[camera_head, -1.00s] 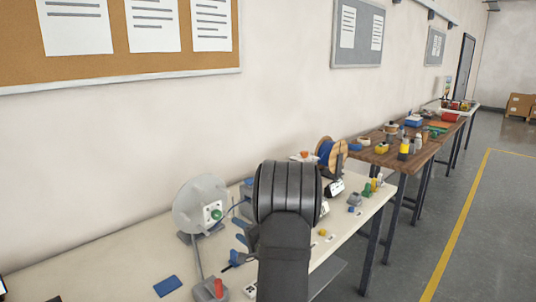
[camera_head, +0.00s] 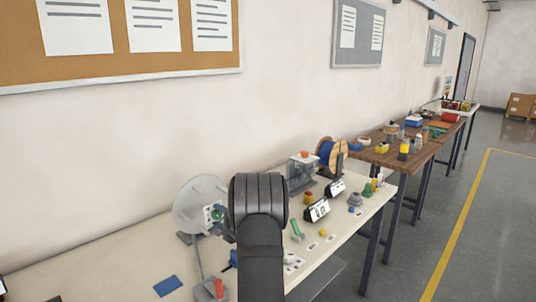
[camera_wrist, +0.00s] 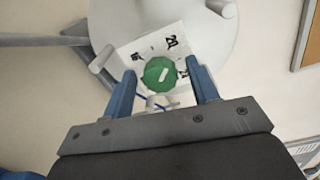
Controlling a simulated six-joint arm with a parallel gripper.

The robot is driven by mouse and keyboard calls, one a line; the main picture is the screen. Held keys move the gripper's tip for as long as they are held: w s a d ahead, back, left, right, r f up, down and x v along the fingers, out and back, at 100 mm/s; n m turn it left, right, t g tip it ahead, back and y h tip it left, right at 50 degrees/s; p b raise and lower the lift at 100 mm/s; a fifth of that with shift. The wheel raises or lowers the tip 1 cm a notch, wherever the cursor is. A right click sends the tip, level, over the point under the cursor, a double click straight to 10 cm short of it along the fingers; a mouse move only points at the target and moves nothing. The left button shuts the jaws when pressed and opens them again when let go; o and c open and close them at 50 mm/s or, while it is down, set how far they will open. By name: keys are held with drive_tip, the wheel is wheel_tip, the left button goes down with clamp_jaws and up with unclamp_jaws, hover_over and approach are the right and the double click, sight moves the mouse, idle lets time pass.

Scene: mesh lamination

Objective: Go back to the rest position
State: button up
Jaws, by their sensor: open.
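My gripper (camera_wrist: 160,68) is open in the wrist view, its two blue fingers spread apart. A round green knob (camera_wrist: 159,75) with a pale bar shows between the fingertips, with no clear contact. The knob sits on a white plate with black markers, on a pale grey disc (camera_wrist: 190,28). In the head view the disc (camera_head: 192,203) stands upright on the bench at left, just left of my black arm. The arm hides most of my gripper there.
The cream bench (camera_head: 110,262) carries a blue pad (camera_head: 167,286), a red-topped post (camera_head: 219,288), a grey machine (camera_head: 301,172), a blue spool (camera_head: 326,152) and small label stands (camera_head: 317,210). A cluttered wooden table (camera_head: 380,161) stands beyond. The grey floor at right is clear.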

drive_tip(key=m, duration=0.6)
drive_tip(key=shift+m, duration=0.3)
drive_tip(key=m, duration=0.6)
drive_tip(key=shift+d+y, duration=0.1)
drive_tip(key=shift+y, duration=0.2)
idle(1.2)
